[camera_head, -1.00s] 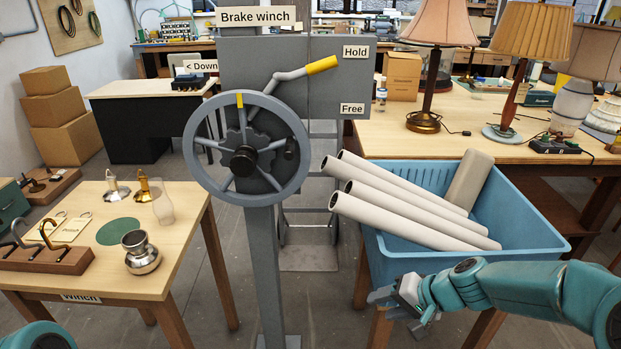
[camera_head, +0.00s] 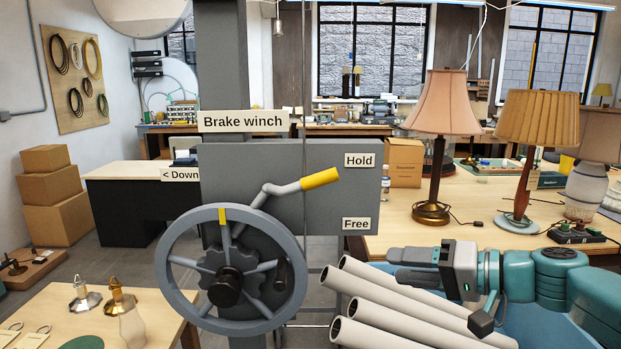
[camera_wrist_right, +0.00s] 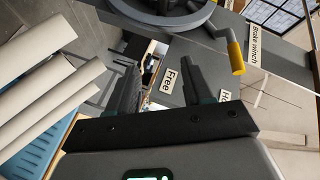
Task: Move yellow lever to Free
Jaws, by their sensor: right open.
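The yellow lever (camera_head: 320,179) is a bent grey arm with a yellow grip on the front of the brake winch (camera_head: 350,205). It points right and slightly up, between the Hold label (camera_head: 360,160) and the Free label (camera_head: 357,224), nearer Hold. My right gripper (camera_head: 400,266) is to the right of and below the lever, apart from it, pointing left. In the right wrist view its two fingers (camera_wrist_right: 160,88) are open and empty, with the Free label (camera_wrist_right: 169,81) between them and the yellow grip (camera_wrist_right: 236,58) off to the right. My left gripper is out of view.
The spoked handwheel (camera_head: 231,268) stands left of the lever. Pale tubes (camera_head: 385,305) stick up from a blue bin (camera_head: 560,255) below my right gripper. Lamps (camera_head: 437,140) stand on the table behind my right arm. The space between gripper and winch panel looks clear.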

